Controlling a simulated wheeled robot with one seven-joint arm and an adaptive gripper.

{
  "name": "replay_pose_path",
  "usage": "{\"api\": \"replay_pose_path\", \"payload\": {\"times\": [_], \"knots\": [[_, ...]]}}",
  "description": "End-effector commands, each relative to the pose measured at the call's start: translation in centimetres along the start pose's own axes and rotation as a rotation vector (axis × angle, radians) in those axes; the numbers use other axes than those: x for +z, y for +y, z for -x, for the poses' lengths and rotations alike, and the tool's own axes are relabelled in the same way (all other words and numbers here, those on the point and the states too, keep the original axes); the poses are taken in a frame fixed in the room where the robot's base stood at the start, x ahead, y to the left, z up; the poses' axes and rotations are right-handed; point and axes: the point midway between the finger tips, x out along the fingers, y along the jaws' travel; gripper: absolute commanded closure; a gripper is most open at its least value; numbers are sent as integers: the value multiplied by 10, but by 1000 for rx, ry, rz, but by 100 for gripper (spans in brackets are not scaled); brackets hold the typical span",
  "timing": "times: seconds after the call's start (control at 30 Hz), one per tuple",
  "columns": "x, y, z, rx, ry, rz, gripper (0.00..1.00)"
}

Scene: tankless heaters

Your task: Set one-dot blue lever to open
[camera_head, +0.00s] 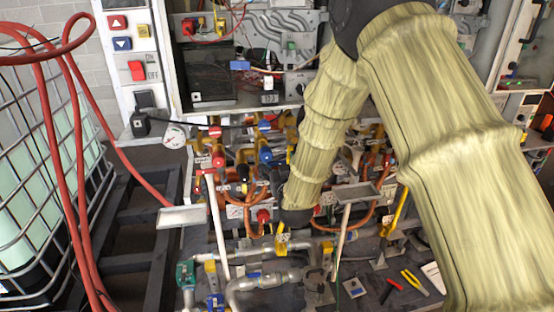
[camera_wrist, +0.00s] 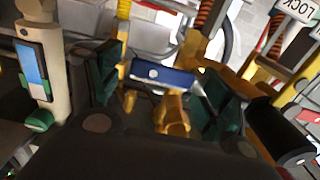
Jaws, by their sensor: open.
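A blue lever (camera_wrist: 178,78) with one white dot shows in the middle of the wrist view, on a brass valve body (camera_wrist: 172,115). My gripper (camera_wrist: 163,68) is open, with one dark green finger pad on each side of the lever. The lever lies across the gap between the pads; I cannot tell whether either pad touches it. In the head view my sleeved arm comes down over the pipework, and the fingers and this lever cannot be made out there.
A pale post with a blue label (camera_wrist: 32,68) stands at left.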

Motion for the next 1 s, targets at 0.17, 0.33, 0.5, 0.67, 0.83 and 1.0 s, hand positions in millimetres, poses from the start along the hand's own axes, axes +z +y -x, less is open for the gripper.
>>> {"api": "replay_pose_path", "payload": {"times": [0.17, 0.33, 0.5, 0.67, 0.83, 1.0], "knots": [[0, 0, -6, 0, 0, 0, 22], [0, 0, -7, 0, 0, 0, 22], [0, 0, -6, 0, 0, 0, 41], [0, 0, -6, 0, 0, 0, 70], [0, 0, -6, 0, 0, 0, 88], [2, 0, -6, 0, 0, -19, 88]]}}
